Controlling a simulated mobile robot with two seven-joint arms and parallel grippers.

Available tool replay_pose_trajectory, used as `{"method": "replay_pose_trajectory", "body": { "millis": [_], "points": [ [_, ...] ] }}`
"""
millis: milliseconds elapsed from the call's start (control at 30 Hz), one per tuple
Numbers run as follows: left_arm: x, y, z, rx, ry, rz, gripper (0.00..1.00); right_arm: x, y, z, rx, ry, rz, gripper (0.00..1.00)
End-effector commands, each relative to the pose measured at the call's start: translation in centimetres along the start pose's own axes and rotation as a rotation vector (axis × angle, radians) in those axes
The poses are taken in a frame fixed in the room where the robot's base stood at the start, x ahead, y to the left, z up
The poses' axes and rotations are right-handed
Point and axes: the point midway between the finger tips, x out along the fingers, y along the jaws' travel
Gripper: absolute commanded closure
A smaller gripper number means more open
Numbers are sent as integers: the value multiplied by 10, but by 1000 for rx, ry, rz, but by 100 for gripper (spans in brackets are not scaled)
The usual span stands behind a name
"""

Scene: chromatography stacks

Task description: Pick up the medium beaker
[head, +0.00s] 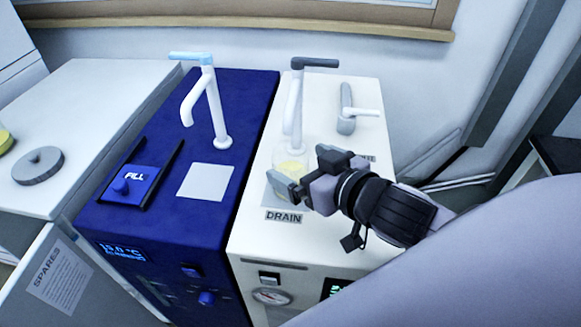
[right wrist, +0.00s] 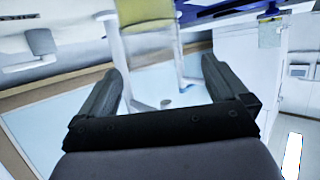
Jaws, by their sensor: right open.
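The medium beaker (head: 290,163) is clear glass with yellow liquid in it. It stands on the grey drain pad of the white unit, under the spout, and its lower part is partly hidden by my right gripper. In the right wrist view the beaker (right wrist: 150,45) shows at the top, with the yellow liquid (right wrist: 145,12) cut by the frame edge. My right gripper (head: 306,174) is open, with its fingers close to the beaker. In the right wrist view the fingers (right wrist: 163,82) stand apart, with the beaker beyond their tips; contact cannot be told. My left gripper is not in view.
A white tap with a dark grey handle (head: 314,63) rises behind the beaker, and a grey lever fitting (head: 346,122) stands to its right. The blue unit (head: 231,110) with a white tap (head: 213,100) is on the left. A grey disc (head: 38,166) lies on the far-left bench.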

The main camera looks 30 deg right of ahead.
Motion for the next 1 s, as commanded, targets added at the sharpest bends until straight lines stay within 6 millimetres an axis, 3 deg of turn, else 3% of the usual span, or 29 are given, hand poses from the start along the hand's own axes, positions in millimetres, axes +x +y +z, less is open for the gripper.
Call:
{"method": "replay_pose_trajectory", "body": {
  "millis": [333,633,1000],
  "points": [
    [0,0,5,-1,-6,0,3,26,3,-1,-1,-1,2,0],
    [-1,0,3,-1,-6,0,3,62,7,-1,0,-1,1,0],
    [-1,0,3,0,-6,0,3,68,7,0,0,-1,0,3]
  ]
}}
